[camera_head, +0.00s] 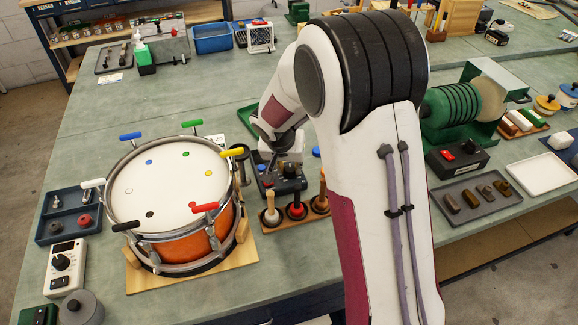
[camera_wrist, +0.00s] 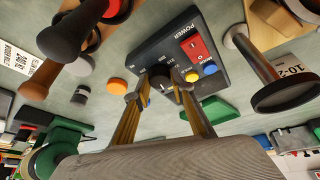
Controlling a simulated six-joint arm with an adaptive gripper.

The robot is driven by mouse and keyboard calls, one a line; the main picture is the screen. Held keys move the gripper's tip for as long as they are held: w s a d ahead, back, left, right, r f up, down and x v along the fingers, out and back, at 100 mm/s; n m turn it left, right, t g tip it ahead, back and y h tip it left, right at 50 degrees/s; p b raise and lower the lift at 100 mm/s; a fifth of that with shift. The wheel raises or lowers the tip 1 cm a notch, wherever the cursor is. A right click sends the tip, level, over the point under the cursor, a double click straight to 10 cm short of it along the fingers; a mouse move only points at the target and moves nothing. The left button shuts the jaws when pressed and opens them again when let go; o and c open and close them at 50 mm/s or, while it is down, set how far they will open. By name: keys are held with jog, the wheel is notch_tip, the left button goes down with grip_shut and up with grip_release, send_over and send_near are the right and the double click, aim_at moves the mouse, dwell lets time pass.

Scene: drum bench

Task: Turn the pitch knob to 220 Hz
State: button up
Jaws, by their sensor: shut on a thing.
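A dark control box (camera_wrist: 150,45) fills the upper middle of the wrist view, with a red POWER switch (camera_wrist: 193,46), a yellow button (camera_wrist: 191,76) and a blue button (camera_wrist: 210,69). A dark round knob (camera_wrist: 160,78) with a pale pointer line sits on its face. My gripper (camera_wrist: 162,92) is shut on this knob, one yellowish finger on each side.
A snare drum (camera_head: 165,180) with coloured tension keys stands close on the left. A wooden rack (camera_head: 283,222) with several handled tools stands just in front of the box. A white meter (camera_head: 66,268) is at the front left. A green motor unit (camera_head: 450,110) is on the right.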

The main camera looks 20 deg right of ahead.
jog(key=shift+s+d+n+t+y, duration=0.15)
jog(key=shift+n+y, duration=0.3)
jog(key=shift+n, duration=0.7)
jog(key=shift+w+n+t+y, duration=0.1)
jog(key=shift+n+t+y, duration=0.25)
jog(key=shift+n, duration=0.8)
jog(key=shift+d+n+y, duration=0.1)
jog(key=shift+n+y, duration=0.4)
jog(key=shift+n, duration=0.7)
jog(key=shift+d+n+y, duration=0.1)
jog(key=shift+n+y, duration=0.4)
jog(key=shift+n, duration=0.7)
jog(key=shift+d+n+g+y, duration=0.1)
jog(key=shift+n+g+y, duration=0.35)
jog(key=shift+n, duration=0.85)
jog(key=shift+d+n+y, duration=0.1)
jog(key=shift+n+y, duration=0.35)
jog(key=shift+n, duration=0.55)
jog(key=shift+d+n+g+y, duration=0.1)
jog(key=shift+n+g+y, duration=0.25)
jog(key=shift+n, duration=0.75)
jog(key=shift+n+g+y, duration=0.25)
jog(key=shift+n+g, duration=0.15)
jog(key=shift+n, duration=0.7)
